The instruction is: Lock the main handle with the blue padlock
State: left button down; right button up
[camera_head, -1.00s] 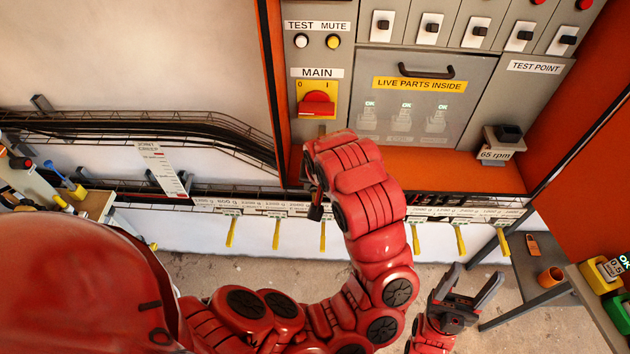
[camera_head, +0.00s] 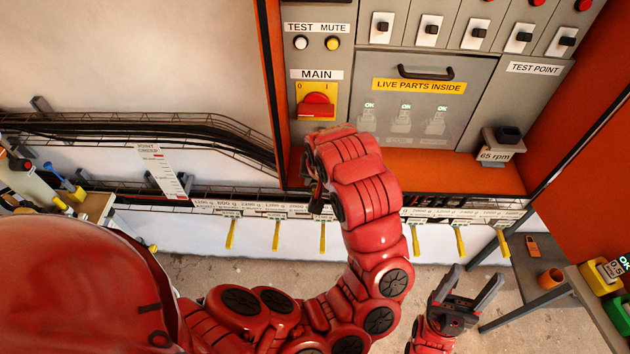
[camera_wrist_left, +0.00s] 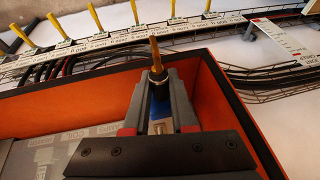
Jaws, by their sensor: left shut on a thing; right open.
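The main handle (camera_head: 317,105) is a red rotary switch on a yellow plate under the MAIN label. My left gripper (camera_head: 317,196) is just below it in the head view, pointing down and partly hidden by my wrist. In the left wrist view my left gripper (camera_wrist_left: 157,88) is shut on the blue padlock (camera_wrist_left: 158,106). Its blue body shows between the fingers, with a metal shackle (camera_wrist_left: 157,75) near the tips. The padlock is apart from the handle; in the head view I cannot make it out. My right gripper (camera_head: 466,292) is open and empty at the lower right.
The orange cabinet edge (camera_head: 275,80) and orange ledge (camera_head: 460,172) frame the panel. Several yellow-handled tags (camera_head: 276,236) hang from a rail below. A cable tray (camera_head: 150,130) runs along the left wall.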

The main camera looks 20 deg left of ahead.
pick_arm(q)
jog(key=shift+w+a, duration=0.3)
jog(key=shift+w, duration=0.65)
jog(key=c, duration=0.7)
grip_release()
jog(key=shift+o, duration=0.2)
jog(key=b+v, duration=0.1)
jog(key=v, duration=0.6)
jog(key=shift+r, duration=0.25)
jog(key=shift+s+d, duration=0.1)
